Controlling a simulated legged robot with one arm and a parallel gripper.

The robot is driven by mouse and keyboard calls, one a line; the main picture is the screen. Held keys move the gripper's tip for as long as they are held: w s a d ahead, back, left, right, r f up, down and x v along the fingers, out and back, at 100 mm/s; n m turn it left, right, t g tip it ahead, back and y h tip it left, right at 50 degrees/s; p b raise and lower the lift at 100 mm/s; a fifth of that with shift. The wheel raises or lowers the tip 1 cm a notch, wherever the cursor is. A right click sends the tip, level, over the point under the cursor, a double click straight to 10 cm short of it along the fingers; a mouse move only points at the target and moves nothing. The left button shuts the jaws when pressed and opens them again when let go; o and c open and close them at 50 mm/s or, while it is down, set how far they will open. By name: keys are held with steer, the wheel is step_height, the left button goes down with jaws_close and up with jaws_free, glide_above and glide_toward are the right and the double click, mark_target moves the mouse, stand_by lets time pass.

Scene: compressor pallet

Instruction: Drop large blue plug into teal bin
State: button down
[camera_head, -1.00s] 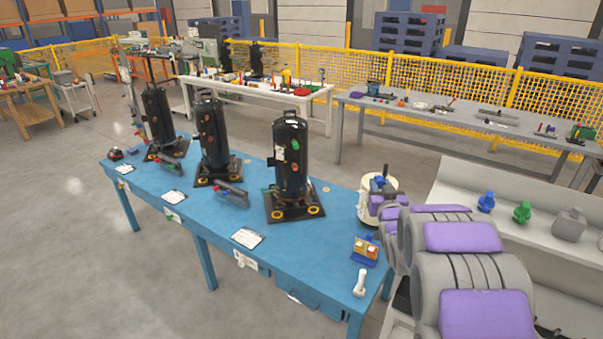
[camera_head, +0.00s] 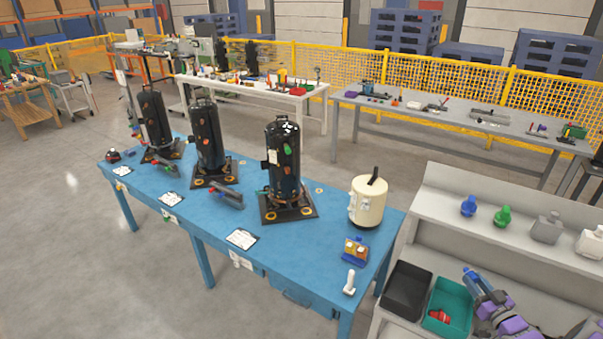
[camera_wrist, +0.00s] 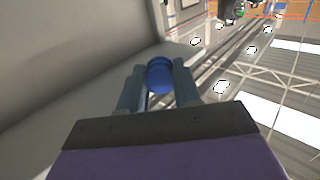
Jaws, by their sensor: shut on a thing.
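My gripper (camera_wrist: 160,88) is shut on a blue plug (camera_wrist: 159,72), which shows between the two fingers in the wrist view. In the head view my gripper (camera_head: 478,286) is at the lower right, beside and above the right side of the teal bin (camera_head: 447,291). The blue end of the held plug (camera_head: 470,273) shows at its tip. The teal bin stands on the lower shelf with a red object (camera_head: 439,316) inside. My gripper and arm hide part of the bin's right side.
A black bin (camera_head: 407,290) stands left of the teal bin. Another blue plug (camera_head: 468,206), a green plug (camera_head: 502,216) and grey pieces (camera_head: 547,228) sit on the upper shelf (camera_head: 440,195). The blue table (camera_head: 290,245) with black compressors is at left.

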step_height(320, 180, down, 6)
steer(key=s+a+b, duration=0.1)
steer(key=b, duration=0.1)
steer(key=shift+f+b, duration=0.15)
steer(key=shift+b, duration=0.25)
steer(key=c, duration=1.2)
jaws_free()
steer(key=shift+a, duration=0.15)
steer(key=o, duration=0.4)
steer(key=shift+d+f, duration=0.1)
steer(key=shift+d, duration=0.1)
steer(key=shift+o, duration=0.4)
steer(key=shift+d, duration=0.3)
steer(key=p+v, duration=0.2)
steer(key=v, duration=1.5)
steer(key=shift+s+d, duration=0.15)
steer(key=shift+s, duration=0.05)
